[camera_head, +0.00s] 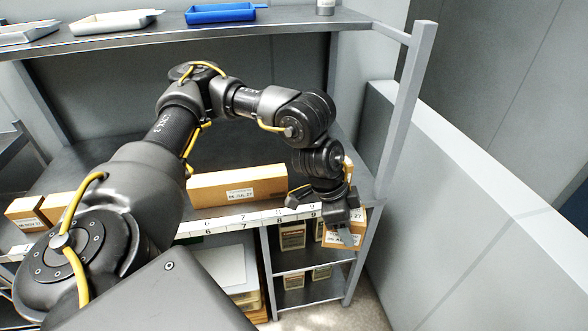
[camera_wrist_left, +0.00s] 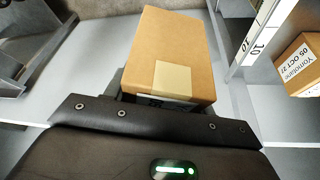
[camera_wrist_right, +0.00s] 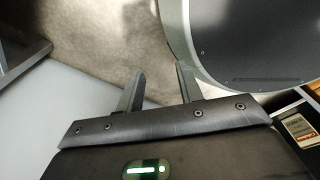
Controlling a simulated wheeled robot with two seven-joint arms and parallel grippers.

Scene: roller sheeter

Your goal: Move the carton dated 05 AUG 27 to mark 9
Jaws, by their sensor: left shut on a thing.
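My left gripper (camera_head: 345,222) is shut on a brown carton (camera_head: 343,241) at the shelf's front right, by the mark strip. Its label is partly hidden by a finger; it seems to begin "05 A". In the left wrist view the carton (camera_wrist_left: 168,50) sits between the fingers, with pale tape on one face. It appears held out in front of the shelf edge. Mark 9 (camera_head: 312,207) is on the strip, just left of the gripper. My right gripper (camera_wrist_right: 160,88) is open and empty in the right wrist view; the head view does not show it.
A long carton row (camera_head: 205,188) with a JUL label stands behind marks 6 to 8. A carton dated 05 OCT 27 (camera_wrist_left: 300,62) stands beside mark 10 (camera_wrist_left: 257,49). More cartons (camera_head: 292,236) fill the lower shelf. An upright post (camera_head: 403,110) bounds the right side.

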